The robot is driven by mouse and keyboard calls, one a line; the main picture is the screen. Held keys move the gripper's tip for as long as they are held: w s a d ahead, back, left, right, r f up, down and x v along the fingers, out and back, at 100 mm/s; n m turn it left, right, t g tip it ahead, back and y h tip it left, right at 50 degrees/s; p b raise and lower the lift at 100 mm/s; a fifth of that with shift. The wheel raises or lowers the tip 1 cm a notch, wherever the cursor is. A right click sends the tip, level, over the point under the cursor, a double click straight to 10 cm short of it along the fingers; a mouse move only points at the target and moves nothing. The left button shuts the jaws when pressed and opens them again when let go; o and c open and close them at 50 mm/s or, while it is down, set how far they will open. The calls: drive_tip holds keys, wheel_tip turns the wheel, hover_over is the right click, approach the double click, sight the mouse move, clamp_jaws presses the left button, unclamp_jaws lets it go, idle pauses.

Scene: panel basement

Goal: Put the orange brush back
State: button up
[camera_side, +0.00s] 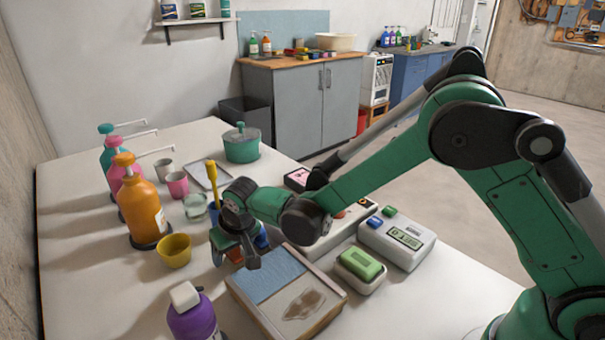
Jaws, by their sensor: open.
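A yellow-orange handle (211,180), which looks like the brush, stands upright just left of my wrist. My gripper (235,255) points down, open, low over the table behind the tray with the blue pad. A bit of blue also shows at the gripper's right side.
Pump bottles, orange (140,205) in front, line the left. A yellow cup (174,250), purple bottle (193,316) and wooden tray (241,314) are close to the gripper. A green sponge (360,264) and white box (397,244) lie right.

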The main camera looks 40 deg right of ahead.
drive_tip(key=v, duration=1.1)
drive_tip(key=s+d+r+t, duration=0.2)
drive_tip(key=s+d, duration=1)
drive_tip(key=d, duration=0.1)
drive_tip(key=shift+s+r+t, duration=0.15)
drive_tip(key=shift+r+t, duration=0.15)
drive_tip(key=shift+r, duration=0.1)
drive_tip(key=shift+d, duration=0.1)
drive_tip(key=shift+c, duration=0.2)
